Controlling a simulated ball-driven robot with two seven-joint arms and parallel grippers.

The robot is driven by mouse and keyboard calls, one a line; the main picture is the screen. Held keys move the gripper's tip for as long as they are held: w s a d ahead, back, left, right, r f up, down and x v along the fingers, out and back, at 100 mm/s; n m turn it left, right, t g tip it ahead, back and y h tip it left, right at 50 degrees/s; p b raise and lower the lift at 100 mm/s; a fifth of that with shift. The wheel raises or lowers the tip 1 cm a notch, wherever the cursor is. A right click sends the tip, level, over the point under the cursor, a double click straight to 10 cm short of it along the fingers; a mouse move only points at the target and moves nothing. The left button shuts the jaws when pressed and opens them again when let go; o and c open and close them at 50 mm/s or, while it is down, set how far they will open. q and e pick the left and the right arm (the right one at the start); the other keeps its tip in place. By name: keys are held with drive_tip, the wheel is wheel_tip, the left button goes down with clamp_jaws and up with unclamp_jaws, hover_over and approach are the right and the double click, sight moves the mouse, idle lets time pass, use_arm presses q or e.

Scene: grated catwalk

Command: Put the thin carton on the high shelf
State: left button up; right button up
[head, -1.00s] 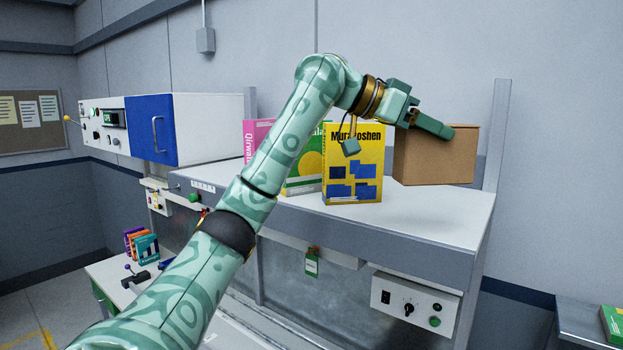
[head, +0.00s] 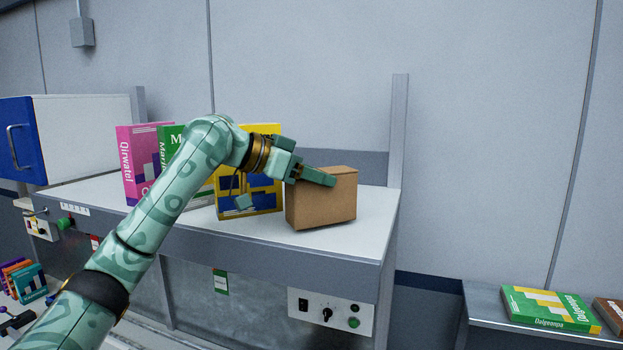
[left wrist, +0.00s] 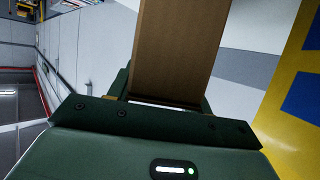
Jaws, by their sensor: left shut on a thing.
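A plain brown carton (head: 322,202) is at the right end of the high white shelf (head: 372,222), beside a yellow box. It also fills the upper middle of the left wrist view (left wrist: 178,50). My left gripper (head: 312,177) is shut on the carton, one finger lying along its upper side. The carton looks upright, with its lower edge at or just above the shelf top; I cannot tell whether it touches. My right gripper is not in view.
A yellow box (head: 262,200), a green box (head: 172,140) and a pink box (head: 138,160) stand on the shelf left of the carton. A grey post (head: 397,130) rises at the shelf's right end. A low bench (head: 482,300) at right holds a green box (head: 548,308).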

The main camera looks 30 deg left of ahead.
use_arm(q)
drive_tip(key=shift+a+f, duration=0.3)
drive_tip(key=shift+f, duration=0.1)
drive_tip(key=shift+s+a, duration=0.2)
drive_tip(key=shift+a, duration=0.05)
drive_tip(key=shift+s, duration=0.15)
drive_tip(key=shift+d, duration=0.25)
drive_tip(key=o, duration=1.1)
drive_tip(key=shift+f, duration=0.1)
drive_tip(key=shift+o, duration=0.4)
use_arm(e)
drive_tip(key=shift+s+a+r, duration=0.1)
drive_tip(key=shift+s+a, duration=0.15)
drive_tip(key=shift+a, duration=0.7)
